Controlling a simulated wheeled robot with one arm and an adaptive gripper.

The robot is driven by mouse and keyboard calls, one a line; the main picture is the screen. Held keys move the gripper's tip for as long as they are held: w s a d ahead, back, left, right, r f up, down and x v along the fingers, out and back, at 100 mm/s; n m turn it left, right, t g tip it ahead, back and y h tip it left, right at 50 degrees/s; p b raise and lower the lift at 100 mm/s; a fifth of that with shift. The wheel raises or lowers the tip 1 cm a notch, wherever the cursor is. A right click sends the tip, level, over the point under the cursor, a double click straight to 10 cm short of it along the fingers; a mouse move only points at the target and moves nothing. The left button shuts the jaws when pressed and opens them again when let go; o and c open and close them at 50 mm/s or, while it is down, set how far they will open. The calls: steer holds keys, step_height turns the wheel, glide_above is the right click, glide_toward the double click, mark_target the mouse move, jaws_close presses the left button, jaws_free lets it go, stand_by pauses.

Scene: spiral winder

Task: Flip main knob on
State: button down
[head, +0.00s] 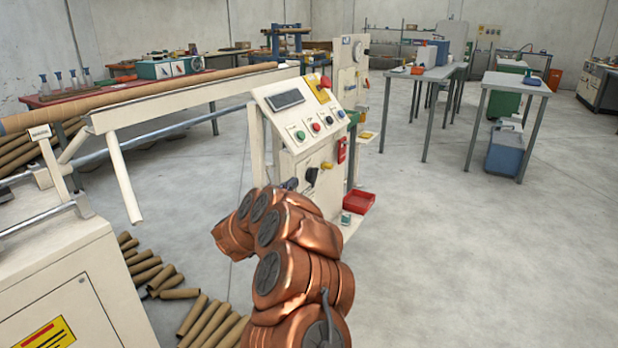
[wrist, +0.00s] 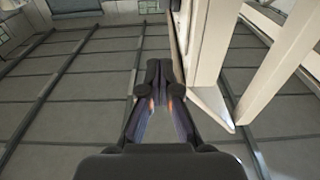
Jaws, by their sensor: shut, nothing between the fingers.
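The white control cabinet (head: 320,160) stands at the middle of the head view, with a sloped panel of coloured buttons and a dark screen (head: 286,100). A black knob (head: 311,176) sits on its front face below the panel; I cannot tell for sure that it is the main knob. My gripper (head: 290,184) shows as a small dark shape just left of this knob, partly hidden by my copper arm. Whether it touches the knob is unclear. In the wrist view my gripper (wrist: 160,72) is shut and empty, with white structure close on its right. No knob is recognisable there.
A red emergency button on a yellow plate (head: 320,85) is at the panel's top right. A red bin (head: 358,202) is beside the cabinet's base. Cardboard tubes (head: 205,322) lie on the floor at lower left.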

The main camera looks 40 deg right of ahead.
glide_toward(313, 172)
steer(key=d+r, duration=0.2)
steer(key=r, duration=0.1)
steer(key=d+r, duration=0.1)
steer(key=d, duration=0.1)
steer(key=shift+s+d+r+b, duration=0.1)
steer(key=shift+s+r+b, duration=0.1)
steer(key=shift+s+b, duration=0.15)
steer(key=shift+w+d+f, duration=0.1)
steer(key=shift+w+d, duration=0.1)
steer(key=shift+d, duration=0.15)
steer(key=shift+w+d+f+b, duration=0.15)
steer(key=shift+w+d+f, duration=0.05)
steer(key=shift+d+f, duration=0.4)
steer(key=shift+w+d+f+b, duration=0.15)
steer(key=shift+d+f, duration=0.35)
steer(key=shift+d, duration=0.15)
steer(key=shift+a, duration=0.15)
steer(key=shift+r+p, duration=0.2)
steer(key=shift+p, duration=0.4)
